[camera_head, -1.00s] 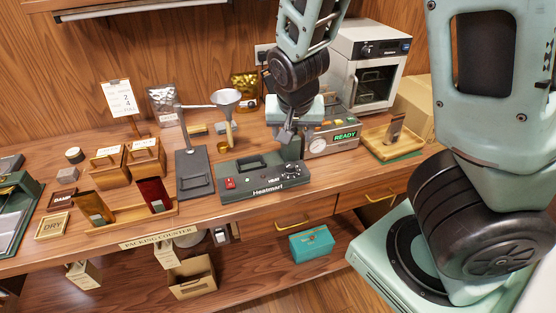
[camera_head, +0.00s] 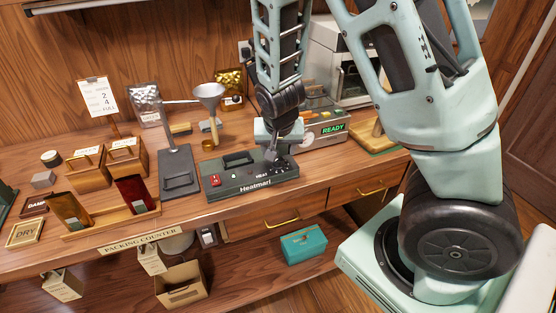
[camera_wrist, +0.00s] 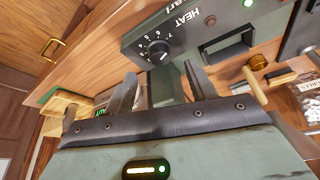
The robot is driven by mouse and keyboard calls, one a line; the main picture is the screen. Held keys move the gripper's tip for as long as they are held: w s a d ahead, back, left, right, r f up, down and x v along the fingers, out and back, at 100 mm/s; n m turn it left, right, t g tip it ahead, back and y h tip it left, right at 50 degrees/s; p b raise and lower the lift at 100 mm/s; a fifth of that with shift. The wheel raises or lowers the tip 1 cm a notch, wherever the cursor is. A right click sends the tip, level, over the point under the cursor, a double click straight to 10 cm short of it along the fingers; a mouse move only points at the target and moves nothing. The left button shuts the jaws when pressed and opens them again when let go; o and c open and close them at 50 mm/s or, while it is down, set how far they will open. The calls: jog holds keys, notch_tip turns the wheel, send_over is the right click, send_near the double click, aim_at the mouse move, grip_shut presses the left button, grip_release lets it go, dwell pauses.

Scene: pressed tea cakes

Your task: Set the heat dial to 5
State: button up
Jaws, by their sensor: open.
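The dark green Heatmari unit (camera_head: 228,186) sits on the counter with a red switch (camera_head: 215,181) at its left. Its round black heat dial (camera_wrist: 158,52) shows in the wrist view, ringed by white numbers under the word HEAT. I cannot tell which number its mark points to. My gripper (camera_wrist: 160,84) is open, with its two fingers apart just short of the dial and nothing between them. In the head view my gripper (camera_head: 282,156) hangs over the unit's right end and partly hides the dial.
A machine with a green READY display (camera_head: 333,129) stands close behind and right of my gripper. A funnel stand (camera_head: 180,180) is left of the unit. Pouches and wooden boxes (camera_head: 88,170) fill the counter's left. The counter edge runs close in front.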

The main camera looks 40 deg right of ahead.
aim_at(278, 159)
jog(key=shift+x, duration=2.6)
jog(key=shift+s, duration=0.1)
jog(key=c, duration=1)
